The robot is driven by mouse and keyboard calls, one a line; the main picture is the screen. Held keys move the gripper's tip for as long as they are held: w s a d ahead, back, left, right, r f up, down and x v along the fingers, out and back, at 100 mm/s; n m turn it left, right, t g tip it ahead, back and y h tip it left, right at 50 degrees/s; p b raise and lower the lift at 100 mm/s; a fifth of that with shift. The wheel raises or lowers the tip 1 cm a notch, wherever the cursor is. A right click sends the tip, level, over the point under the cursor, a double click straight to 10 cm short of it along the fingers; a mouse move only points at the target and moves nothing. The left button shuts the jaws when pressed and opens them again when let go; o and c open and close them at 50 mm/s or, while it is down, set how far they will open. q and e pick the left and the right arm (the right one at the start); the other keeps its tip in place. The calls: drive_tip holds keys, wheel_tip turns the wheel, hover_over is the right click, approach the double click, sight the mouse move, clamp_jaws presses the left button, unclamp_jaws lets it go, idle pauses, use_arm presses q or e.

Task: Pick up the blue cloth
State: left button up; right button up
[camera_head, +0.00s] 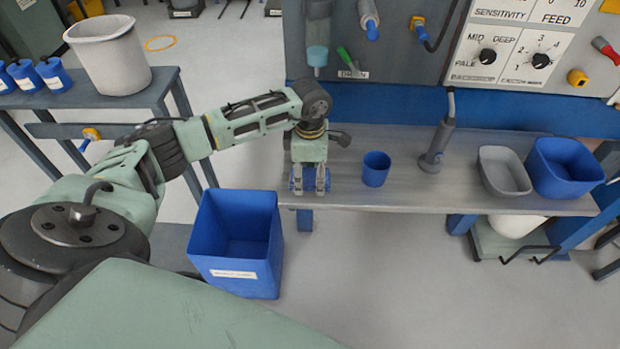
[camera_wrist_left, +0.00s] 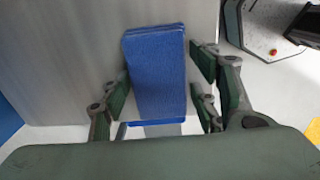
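The blue cloth (camera_wrist_left: 157,72) looks like a folded rectangular stack on the grey bench top (camera_wrist_left: 70,55). In the left wrist view it lies between the fingers of my left gripper (camera_wrist_left: 160,92). The fingers are apart, with one side close to the cloth's left edge and the other near its right edge. In the head view my left gripper (camera_head: 309,185) points down over the bench's front left edge, and blue shows around its fingertips. The gripper hides most of the cloth there. My right gripper is in neither view.
A blue cup (camera_head: 375,169) stands just right of my gripper. A grey upright tool (camera_head: 437,140), a grey bin (camera_head: 504,171) and a blue bin (camera_head: 565,168) stand farther right on the bench. A tall blue bin (camera_head: 238,240) stands on the floor at the bench's left.

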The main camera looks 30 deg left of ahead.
sight(310, 175)
use_arm(q)
drive_tip(key=c, duration=0.8)
drive_tip(key=shift+r, duration=0.6)
wheel_tip(310, 175, up, 3)
drive_tip(key=shift+w+f+b, duration=0.1)
drive_tip(key=shift+f+b, duration=0.1)
drive_tip(key=shift+b, duration=0.5)
drive_tip(key=d+r+b, duration=0.2)
drive_tip(key=d+r, duration=0.5)
drive_tip(key=d, duration=0.4)
drive_tip(key=s+m, duration=0.5)
drive_tip(key=m, duration=0.3)
drive_tip(key=s+d+m, duration=0.1)
drive_tip(key=s+m, duration=0.4)
drive_tip(key=m, duration=0.3)
drive_tip(key=s+d+r+m, duration=0.1)
drive_tip(key=s+m, duration=0.4)
drive_tip(key=m, duration=0.3)
drive_tip(key=shift+s+d+r, duration=0.1)
drive_tip(key=shift+d, duration=0.1)
